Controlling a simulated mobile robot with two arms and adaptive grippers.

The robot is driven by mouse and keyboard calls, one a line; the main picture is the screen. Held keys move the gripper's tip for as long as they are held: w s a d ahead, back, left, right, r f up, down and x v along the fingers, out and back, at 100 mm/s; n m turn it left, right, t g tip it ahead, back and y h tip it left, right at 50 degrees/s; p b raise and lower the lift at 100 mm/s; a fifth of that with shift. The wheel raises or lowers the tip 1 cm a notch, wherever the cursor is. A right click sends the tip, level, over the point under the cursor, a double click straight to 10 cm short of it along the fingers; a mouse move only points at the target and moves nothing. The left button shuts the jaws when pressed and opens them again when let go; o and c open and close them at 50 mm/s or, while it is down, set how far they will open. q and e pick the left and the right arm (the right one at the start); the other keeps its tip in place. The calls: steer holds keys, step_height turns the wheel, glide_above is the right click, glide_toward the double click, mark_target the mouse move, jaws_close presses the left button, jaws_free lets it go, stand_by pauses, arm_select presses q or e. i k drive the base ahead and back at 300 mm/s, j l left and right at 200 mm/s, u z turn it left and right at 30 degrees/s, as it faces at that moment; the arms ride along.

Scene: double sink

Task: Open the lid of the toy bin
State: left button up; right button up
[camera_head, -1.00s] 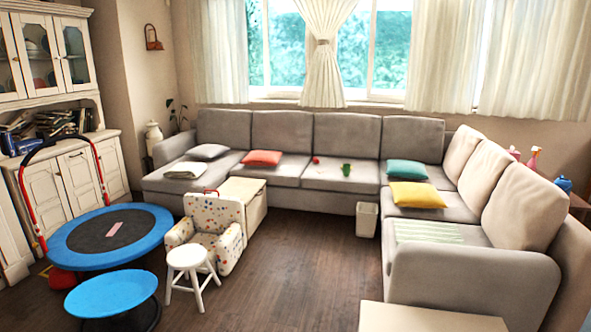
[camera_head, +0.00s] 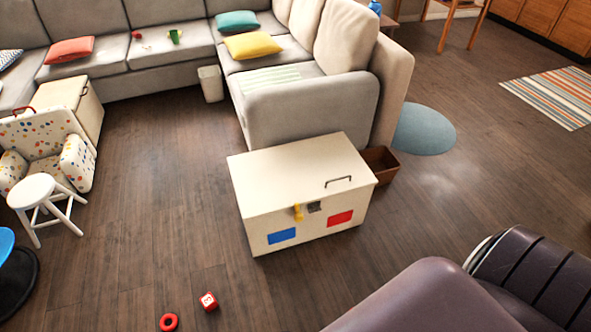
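A cream box (camera_head: 300,200) with a flat lid stands on the wooden floor in the centre, in front of the sofa's right end. It looks like the toy bin, and its lid is shut. A dark handle (camera_head: 338,182) sits on the lid near the right front corner. A yellow piece (camera_head: 297,212) and a small dark latch (camera_head: 314,207) are at the front top edge. The front has a blue panel (camera_head: 282,236) and a red panel (camera_head: 339,218). Neither gripper is in view.
A brown open box (camera_head: 380,165) stands close behind the bin's right side. A red block (camera_head: 208,301) and red ring (camera_head: 169,322) lie on the floor in front. A dark padded piece (camera_head: 430,295) fills the lower right. Floor left of the bin is clear.

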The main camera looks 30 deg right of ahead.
mark_target(271, 180)
steer(key=z, duration=0.6)
steer(key=i+l+z, duration=0.3)
steer(key=z, duration=0.2)
steer(key=i+l+z, duration=0.5)
steer(key=k+j, duration=0.1)
